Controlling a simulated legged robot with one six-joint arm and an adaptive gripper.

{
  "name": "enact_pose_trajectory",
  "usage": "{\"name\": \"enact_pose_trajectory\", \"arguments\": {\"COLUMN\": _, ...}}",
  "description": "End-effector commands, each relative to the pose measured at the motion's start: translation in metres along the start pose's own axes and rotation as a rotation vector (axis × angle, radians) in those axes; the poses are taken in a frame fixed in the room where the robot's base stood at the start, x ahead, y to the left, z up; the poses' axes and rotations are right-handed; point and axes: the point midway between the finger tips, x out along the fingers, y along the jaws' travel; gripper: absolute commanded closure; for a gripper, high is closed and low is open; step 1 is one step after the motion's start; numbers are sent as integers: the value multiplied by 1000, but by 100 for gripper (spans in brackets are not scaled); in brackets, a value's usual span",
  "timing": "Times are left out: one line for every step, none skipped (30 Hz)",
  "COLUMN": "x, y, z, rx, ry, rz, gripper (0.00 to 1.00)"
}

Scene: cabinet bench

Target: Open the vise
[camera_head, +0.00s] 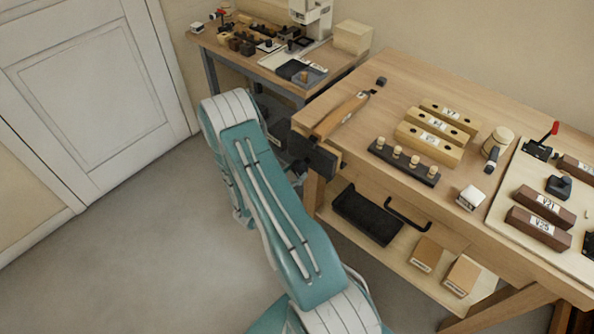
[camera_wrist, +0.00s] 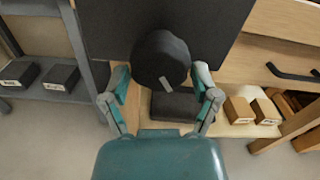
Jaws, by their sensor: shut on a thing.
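The vise (camera_head: 320,158) is a dark block on the left end of the wooden workbench (camera_head: 400,75). In the wrist view its dark flat face (camera_wrist: 215,25) fills the top middle, with a round black knob (camera_wrist: 160,55) in front. A small grey mark shows at the knob's lower edge. My gripper (camera_wrist: 160,76) has one finger on each side of the knob and is shut on it. In the head view my arm mostly hides the gripper and the knob.
A black drawer handle (camera_head: 408,213) sits right of the vise. A black tray (camera_head: 367,215) and labelled wooden blocks (camera_head: 427,254) lie on the shelf below. A second table (camera_head: 275,58) stands behind. The floor at left (camera_head: 120,250) is clear.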

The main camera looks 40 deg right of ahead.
Motion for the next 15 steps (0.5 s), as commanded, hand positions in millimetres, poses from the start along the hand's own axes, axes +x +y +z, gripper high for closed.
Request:
{"name": "enact_pose_trajectory", "arguments": {"x": 1, "y": 2, "z": 3, "rx": 7, "ry": -6, "rz": 2, "gripper": 64}}
{"name": "enact_pose_trajectory", "arguments": {"x": 1, "y": 2, "z": 3, "rx": 8, "ry": -6, "rz": 2, "gripper": 64}}
{"name": "enact_pose_trajectory", "arguments": {"x": 1, "y": 2, "z": 3, "rx": 5, "ry": -6, "rz": 2, "gripper": 64}}
{"name": "enact_pose_trajectory", "arguments": {"x": 1, "y": 2, "z": 3, "rx": -4, "ry": -6, "rz": 2, "gripper": 64}}
{"name": "enact_pose_trajectory", "arguments": {"x": 1, "y": 2, "z": 3, "rx": -20, "ry": -6, "rz": 2, "gripper": 64}}
{"name": "enact_pose_trajectory", "arguments": {"x": 1, "y": 2, "z": 3, "rx": -54, "ry": -7, "rz": 2, "gripper": 64}}
{"name": "enact_pose_trajectory", "arguments": {"x": 1, "y": 2, "z": 3, "rx": -86, "ry": -7, "rz": 2, "gripper": 64}}
{"name": "enact_pose_trajectory", "arguments": {"x": 0, "y": 3, "z": 3, "rx": -121, "ry": -7, "rz": 2, "gripper": 64}}
{"name": "enact_pose_trajectory", "arguments": {"x": 0, "y": 3, "z": 3, "rx": -167, "ry": -7, "rz": 2, "gripper": 64}}
{"name": "enact_pose_trajectory", "arguments": {"x": 0, "y": 3, "z": 3, "rx": -201, "ry": -7, "rz": 2, "gripper": 64}}
{"name": "enact_pose_trajectory", "arguments": {"x": 0, "y": 3, "z": 3, "rx": -234, "ry": -7, "rz": 2, "gripper": 64}}
{"name": "enact_pose_trajectory", "arguments": {"x": 0, "y": 3, "z": 3, "rx": -272, "ry": -7, "rz": 2, "gripper": 64}}
{"name": "enact_pose_trajectory", "arguments": {"x": 0, "y": 3, "z": 3, "rx": -295, "ry": -7, "rz": 3, "gripper": 64}}
{"name": "enact_pose_trajectory", "arguments": {"x": 0, "y": 3, "z": 3, "rx": -313, "ry": -7, "rz": 3, "gripper": 64}}
{"name": "enact_pose_trajectory", "arguments": {"x": 0, "y": 3, "z": 3, "rx": -331, "ry": -8, "rz": 3, "gripper": 64}}
